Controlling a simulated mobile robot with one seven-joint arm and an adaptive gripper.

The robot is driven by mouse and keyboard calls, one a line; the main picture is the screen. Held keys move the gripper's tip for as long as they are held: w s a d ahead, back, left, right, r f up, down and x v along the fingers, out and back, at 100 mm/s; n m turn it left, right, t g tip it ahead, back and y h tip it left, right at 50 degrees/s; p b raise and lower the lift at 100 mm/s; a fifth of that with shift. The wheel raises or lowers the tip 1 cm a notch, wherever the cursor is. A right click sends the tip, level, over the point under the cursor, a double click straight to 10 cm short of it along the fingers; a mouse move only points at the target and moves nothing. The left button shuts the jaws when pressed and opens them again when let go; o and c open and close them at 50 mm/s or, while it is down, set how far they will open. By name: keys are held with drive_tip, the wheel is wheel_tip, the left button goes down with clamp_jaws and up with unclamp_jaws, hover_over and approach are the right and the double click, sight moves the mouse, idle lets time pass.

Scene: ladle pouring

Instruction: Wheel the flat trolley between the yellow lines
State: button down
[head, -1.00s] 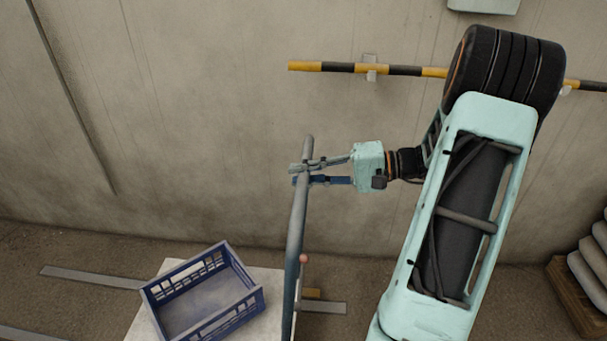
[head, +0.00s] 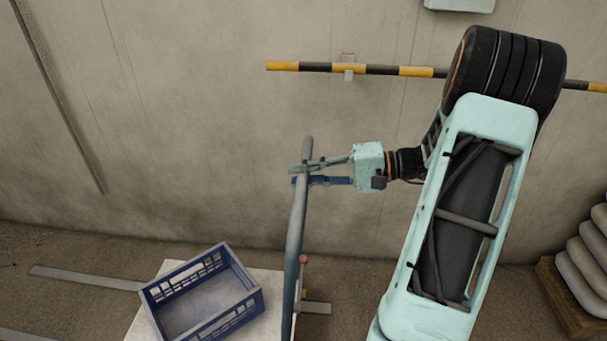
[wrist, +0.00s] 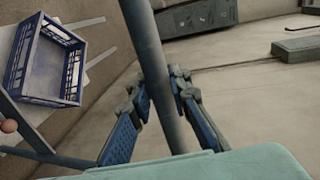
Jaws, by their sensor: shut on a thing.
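The flat trolley has a pale deck (head: 147,322) and an upright grey tube handle (head: 298,225). A blue open crate (head: 200,292) sits on the deck. My gripper (head: 308,173) is shut on the handle near its top. In the wrist view the handle (wrist: 152,65) runs between the two fingers of my gripper (wrist: 160,108), and the crate (wrist: 47,65) shows at the left. The trolley's wheels are hidden.
A concrete wall (head: 180,150) stands behind the trolley, with a yellow-and-black bar (head: 310,67) on it. Stacked sacks on a wooden pallet (head: 570,300) stand at the right. Brown floor (head: 60,245) lies open at the left.

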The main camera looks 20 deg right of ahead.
drive_tip(key=c, duration=1.8)
unclamp_jaws()
drive_tip(key=shift+o, duration=0.2)
drive_tip(key=v, duration=1.2)
